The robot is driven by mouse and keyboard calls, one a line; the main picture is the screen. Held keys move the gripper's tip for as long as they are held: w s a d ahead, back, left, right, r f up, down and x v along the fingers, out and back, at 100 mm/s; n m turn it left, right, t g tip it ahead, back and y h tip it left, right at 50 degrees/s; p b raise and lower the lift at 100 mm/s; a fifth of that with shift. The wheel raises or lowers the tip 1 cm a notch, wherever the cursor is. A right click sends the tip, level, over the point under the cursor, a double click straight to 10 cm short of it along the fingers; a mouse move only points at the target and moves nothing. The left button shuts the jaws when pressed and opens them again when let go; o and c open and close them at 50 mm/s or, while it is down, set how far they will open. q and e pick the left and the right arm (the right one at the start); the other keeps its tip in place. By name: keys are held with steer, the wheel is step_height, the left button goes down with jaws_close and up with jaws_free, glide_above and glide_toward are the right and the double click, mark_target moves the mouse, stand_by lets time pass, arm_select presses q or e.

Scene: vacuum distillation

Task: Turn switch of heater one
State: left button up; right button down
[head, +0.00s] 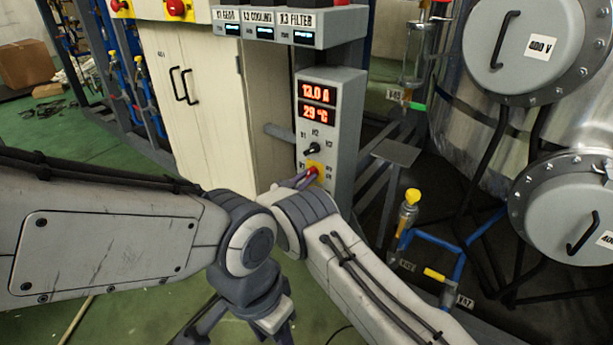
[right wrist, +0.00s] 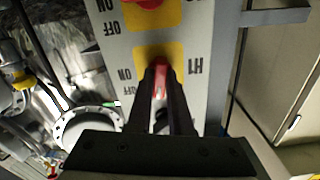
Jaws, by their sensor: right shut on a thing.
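The heater control box (head: 339,130) stands upright at the centre of the head view. Its displays read 13.0 A and 29 °C, above a black selector knob (head: 311,149). In the right wrist view, a red switch (right wrist: 160,76) sits on a yellow plate marked H1, ON and OFF, with the lettering upside down. My right gripper (head: 306,178) is at the box's lower front. Its two dark fingers (right wrist: 161,78) are shut on the red switch and hide part of it. My left arm hangs low in the head view; its finger opening is not clear.
Another red switch (right wrist: 147,3) on a yellow plate is beside the held one. A white cabinet (head: 190,110) stands to the left, and steel vessels (head: 525,45) stand to the right. A yellow-capped valve (head: 411,198) and blue pipes are right of my right arm.

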steer(key=shift+n, duration=1.1)
steer(key=c, duration=0.8)
jaws_free()
steer(key=shift+a, duration=0.1)
